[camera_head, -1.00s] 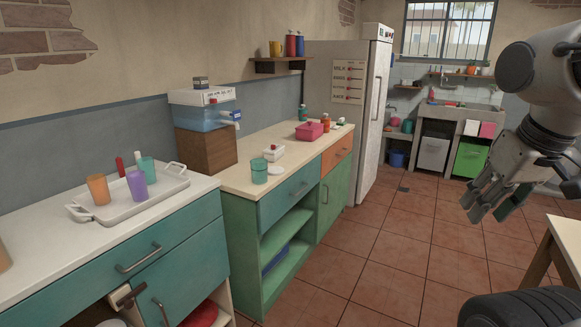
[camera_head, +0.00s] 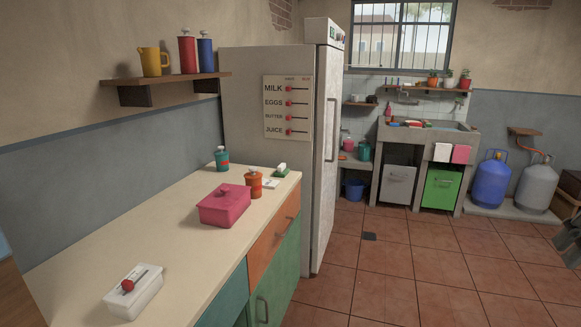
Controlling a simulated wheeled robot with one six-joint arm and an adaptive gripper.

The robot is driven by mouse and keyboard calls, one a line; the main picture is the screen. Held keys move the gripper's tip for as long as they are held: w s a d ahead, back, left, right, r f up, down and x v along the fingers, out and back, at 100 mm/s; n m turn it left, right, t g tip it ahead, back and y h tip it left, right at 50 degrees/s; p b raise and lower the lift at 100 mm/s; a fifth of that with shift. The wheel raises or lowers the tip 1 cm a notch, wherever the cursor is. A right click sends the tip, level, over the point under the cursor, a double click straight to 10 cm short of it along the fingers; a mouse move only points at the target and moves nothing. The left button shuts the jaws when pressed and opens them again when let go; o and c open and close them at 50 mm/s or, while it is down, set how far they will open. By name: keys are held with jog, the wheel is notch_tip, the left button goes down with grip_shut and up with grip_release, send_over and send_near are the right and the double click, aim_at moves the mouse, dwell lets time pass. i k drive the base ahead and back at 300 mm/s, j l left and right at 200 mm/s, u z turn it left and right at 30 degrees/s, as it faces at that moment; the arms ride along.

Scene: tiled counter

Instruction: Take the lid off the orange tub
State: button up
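A small orange tub (camera_head: 254,186) stands upright on the cream counter (camera_head: 185,265), near its right edge towards the fridge. A cap or lid seems to sit on top of it, too small to make out well. A pink lidded box (camera_head: 225,206) is just in front and left of it. My gripper (camera_head: 568,242) shows only in part at the right picture edge, over the floor, far from the tub and touching nothing visible. Its finger opening cannot be made out.
A white box with a red knob (camera_head: 134,290) is at the counter's front. The fridge (camera_head: 285,150) stands beyond.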

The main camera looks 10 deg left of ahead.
aim_at(253, 174)
jog(key=i+u, duration=0.1)
jog(key=i, duration=0.95)
jog(key=i+l, duration=0.25)
jog(key=i, duration=0.75)
jog(key=i+u, duration=0.1)
jog(key=u, duration=0.3)
jog(key=i+u, duration=0.15)
jog(key=u, duration=0.2)
jog(key=i+u, duration=0.1)
jog(key=u, duration=0.3)
jog(key=i+l+u, duration=0.1)
jog(key=u, duration=0.25)
